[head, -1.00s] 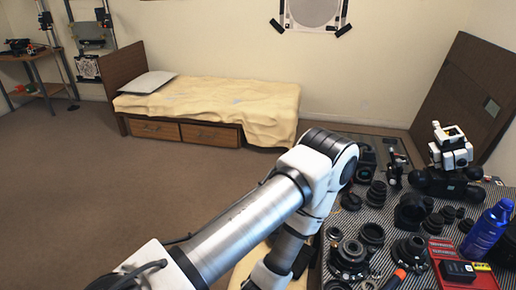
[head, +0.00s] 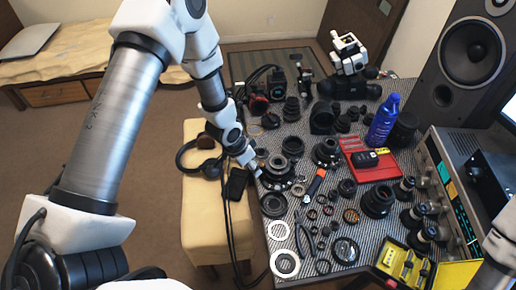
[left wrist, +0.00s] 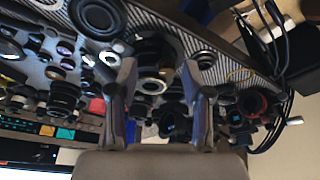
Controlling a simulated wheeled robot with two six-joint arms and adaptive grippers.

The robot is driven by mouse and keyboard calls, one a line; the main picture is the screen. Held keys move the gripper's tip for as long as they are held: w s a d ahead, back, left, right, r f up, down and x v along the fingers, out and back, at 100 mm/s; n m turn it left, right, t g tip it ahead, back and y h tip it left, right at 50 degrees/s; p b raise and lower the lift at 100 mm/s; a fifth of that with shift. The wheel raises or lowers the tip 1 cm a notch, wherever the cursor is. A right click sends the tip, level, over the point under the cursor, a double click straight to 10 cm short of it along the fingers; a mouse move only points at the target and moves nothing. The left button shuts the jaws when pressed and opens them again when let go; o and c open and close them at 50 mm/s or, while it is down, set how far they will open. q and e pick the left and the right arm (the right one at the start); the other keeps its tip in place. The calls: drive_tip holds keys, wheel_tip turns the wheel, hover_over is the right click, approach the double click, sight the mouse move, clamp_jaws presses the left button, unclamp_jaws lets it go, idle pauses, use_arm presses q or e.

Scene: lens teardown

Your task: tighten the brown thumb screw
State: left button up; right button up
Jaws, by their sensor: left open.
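My left gripper (head: 252,166) is over the left edge of the table, pointing down beside a black lens assembly (head: 277,174). In the left wrist view its two fingers (left wrist: 160,100) are apart, with nothing held between them. A dark cylindrical part with a silver ring (left wrist: 152,84) shows beyond the gap between them. My right gripper is outside the views; only a piece of that arm shows at the right edge.
The striped table (head: 328,258) is crowded with lens parts. A red tray (head: 362,161), a blue bottle (head: 383,120), an orange-handled tool (head: 315,185) and a yellow case (head: 388,262) stand there. A speaker (head: 470,60) is at right. Headphones (head: 207,168) lie on the cream bench (head: 203,225).

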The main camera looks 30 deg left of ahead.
sight(262, 164)
use_arm(q)
wheel_tip(262, 164, up, 4)
drive_tip(key=w, duration=0.2)
drive_tip(key=shift+t, duration=0.3)
drive_tip(key=p+x, duration=0.2)
drive_tip(key=x, duration=0.5)
drive_tip(key=shift+a+f, duration=0.1)
drive_tip(key=shift+f, duration=0.3)
clamp_jaws()
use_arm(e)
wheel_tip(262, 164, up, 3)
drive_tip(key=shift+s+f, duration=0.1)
